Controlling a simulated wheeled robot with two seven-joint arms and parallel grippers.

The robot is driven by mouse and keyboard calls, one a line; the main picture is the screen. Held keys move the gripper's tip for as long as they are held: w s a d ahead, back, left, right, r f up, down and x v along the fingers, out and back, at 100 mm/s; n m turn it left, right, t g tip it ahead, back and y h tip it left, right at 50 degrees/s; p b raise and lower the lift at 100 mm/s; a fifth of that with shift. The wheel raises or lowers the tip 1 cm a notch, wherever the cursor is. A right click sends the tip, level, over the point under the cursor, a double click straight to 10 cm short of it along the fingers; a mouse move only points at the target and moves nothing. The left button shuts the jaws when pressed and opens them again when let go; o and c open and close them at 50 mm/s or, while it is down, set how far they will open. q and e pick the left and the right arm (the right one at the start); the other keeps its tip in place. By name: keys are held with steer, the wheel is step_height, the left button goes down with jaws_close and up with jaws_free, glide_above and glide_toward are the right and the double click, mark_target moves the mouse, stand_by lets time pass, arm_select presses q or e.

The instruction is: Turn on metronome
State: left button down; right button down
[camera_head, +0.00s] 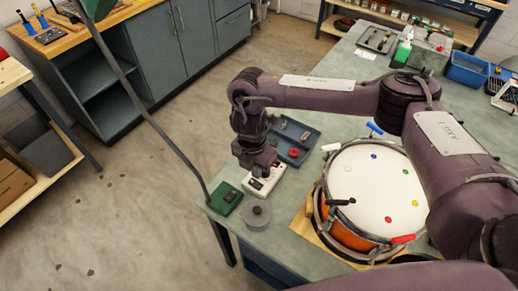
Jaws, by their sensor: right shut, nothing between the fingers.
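A small white box with dark and red details on its top, which looks like the metronome (274,181), lies on the bench near its left edge. My right arm reaches in from the right, and my right gripper (259,174) points down over the left part of this box. The gripper is shut and holds nothing. It hides part of the box's top, and I cannot tell whether its tips touch it. My left gripper is not in view.
A drum (375,185) with a white head stands right of the box on a wooden board. A dark tray (311,148) lies behind it. A green lamp base (224,198) and a grey round object (256,213) sit at the bench's near left corner. The lamp's pole rises leftward.

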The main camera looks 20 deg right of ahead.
mark_target(260, 185)
step_height(260, 185, up, 10)
steer(key=s+b, duration=0.1)
steer(key=shift+d, duration=0.35)
stand_by(0.3)
